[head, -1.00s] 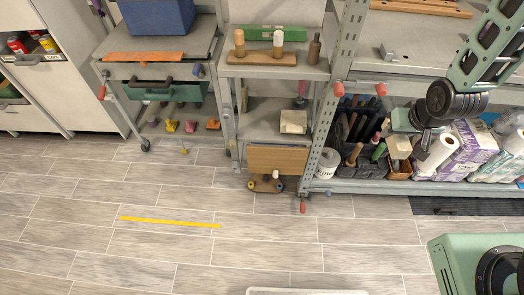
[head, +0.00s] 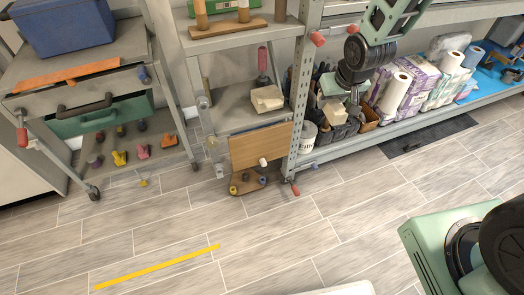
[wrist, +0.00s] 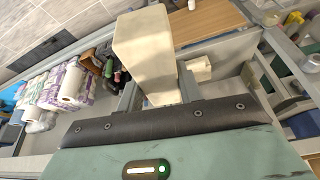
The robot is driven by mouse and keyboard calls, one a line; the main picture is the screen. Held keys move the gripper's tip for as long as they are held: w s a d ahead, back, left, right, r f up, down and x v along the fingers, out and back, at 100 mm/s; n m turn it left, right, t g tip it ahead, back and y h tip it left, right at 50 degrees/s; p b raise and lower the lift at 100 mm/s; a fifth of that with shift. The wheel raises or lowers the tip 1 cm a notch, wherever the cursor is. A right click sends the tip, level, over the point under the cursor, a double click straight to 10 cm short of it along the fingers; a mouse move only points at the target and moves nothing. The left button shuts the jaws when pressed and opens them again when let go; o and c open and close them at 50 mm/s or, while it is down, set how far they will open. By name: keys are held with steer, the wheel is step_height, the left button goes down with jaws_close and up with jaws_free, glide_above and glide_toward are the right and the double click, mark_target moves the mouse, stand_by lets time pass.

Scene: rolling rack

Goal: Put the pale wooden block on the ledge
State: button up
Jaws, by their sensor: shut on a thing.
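A pale wooden block (wrist: 145,52) is held between the fingers of my gripper (wrist: 158,92) in the wrist view. It sticks out past the fingertips. In the head view, my gripper (head: 334,90) hangs in front of the lower bay of the metal rack, with the block (head: 336,111) below it. A grey shelf ledge (head: 232,116) is to its left, in the narrow rack section. Another pale block (head: 267,98) rests on that ledge and also shows in the wrist view (wrist: 200,69). The held block and the ledge are apart.
A perforated rack post (head: 302,85) stands between my gripper and the ledge. A pinkish-handled tool (head: 262,62) stands behind the block on the ledge. A wooden board (head: 260,147) is below it. Paper rolls (head: 396,92) and packs fill the bay at right. The ledge's left part is bare.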

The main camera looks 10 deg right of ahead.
steer(key=w+a+f+b, duration=0.3)
steer(key=a+f+b, duration=0.6)
steer(key=b, duration=1.2)
steer(key=w+a+f+n+b, duration=0.1)
steer(key=w+a+f+b, duration=0.2)
steer(key=a+f+b, duration=0.5)
steer(key=f+b, duration=0.1)
steer(key=b, duration=1.2)
steer(key=shift+w+a+f+n+y, duration=0.15)
steer(key=shift+a+f+n+y, duration=0.15)
steer(key=shift+a+f, duration=0.05)
steer(key=shift+w, duration=0.1)
